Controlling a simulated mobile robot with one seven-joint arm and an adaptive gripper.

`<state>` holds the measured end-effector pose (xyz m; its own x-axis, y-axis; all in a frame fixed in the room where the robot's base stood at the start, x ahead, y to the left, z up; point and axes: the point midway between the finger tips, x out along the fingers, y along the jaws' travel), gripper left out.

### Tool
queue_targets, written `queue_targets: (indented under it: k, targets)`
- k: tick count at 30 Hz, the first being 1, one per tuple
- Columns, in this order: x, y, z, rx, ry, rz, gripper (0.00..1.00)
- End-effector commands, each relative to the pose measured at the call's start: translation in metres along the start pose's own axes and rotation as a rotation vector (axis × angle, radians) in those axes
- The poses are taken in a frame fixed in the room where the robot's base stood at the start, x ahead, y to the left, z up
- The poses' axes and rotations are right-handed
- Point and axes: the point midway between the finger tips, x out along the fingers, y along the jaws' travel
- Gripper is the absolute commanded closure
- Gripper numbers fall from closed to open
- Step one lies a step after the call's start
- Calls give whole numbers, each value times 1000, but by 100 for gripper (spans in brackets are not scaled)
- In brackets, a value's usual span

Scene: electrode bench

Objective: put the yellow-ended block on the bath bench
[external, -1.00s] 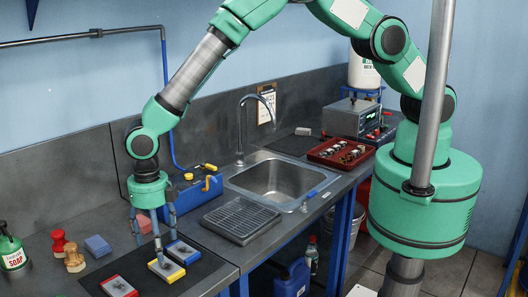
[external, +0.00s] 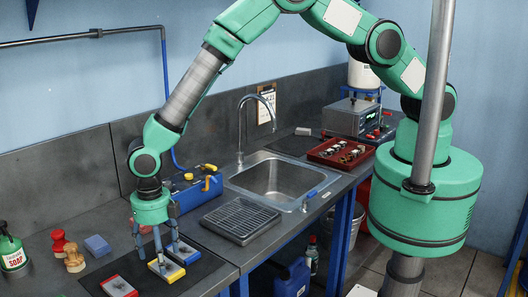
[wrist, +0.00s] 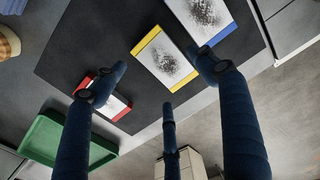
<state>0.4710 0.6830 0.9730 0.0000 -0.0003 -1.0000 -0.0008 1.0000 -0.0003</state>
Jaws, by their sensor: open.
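The yellow-ended block (external: 165,270) lies on a dark mat at the front of the counter, with a pale top bearing a dark grey smudge. It also shows in the wrist view (wrist: 166,62). The blue-ended block (external: 183,251) lies beside it on the right, and the red-ended block (external: 118,287) on the left. My three-fingered gripper (external: 157,250) is over the mat, fingers pointing down, spread and empty. In the wrist view my gripper (wrist: 160,88) has the yellow-ended block beyond its fingers, not between them. I cannot tell which surface is the bath bench.
A drain rack (external: 240,219) and a sink (external: 276,178) are to the right. A blue box (external: 197,190) stands behind the mat. A green tray (wrist: 42,137) shows in the wrist view.

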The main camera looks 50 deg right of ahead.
Motion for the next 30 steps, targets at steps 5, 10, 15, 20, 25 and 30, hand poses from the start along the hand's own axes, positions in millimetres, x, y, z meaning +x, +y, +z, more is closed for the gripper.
queue_targets:
  k: [5,10,15,20,25,30]
  targets:
    - [17,0,-1,0,1,-2,28]
    - [32,0,-1,0,0,0,28]
    - [37,0,-1,0,0,0,28]
    - [37,0,-1,0,0,0,28]
    - [37,0,-1,0,0,0,28]
    - [37,0,-1,0,0,0,28]
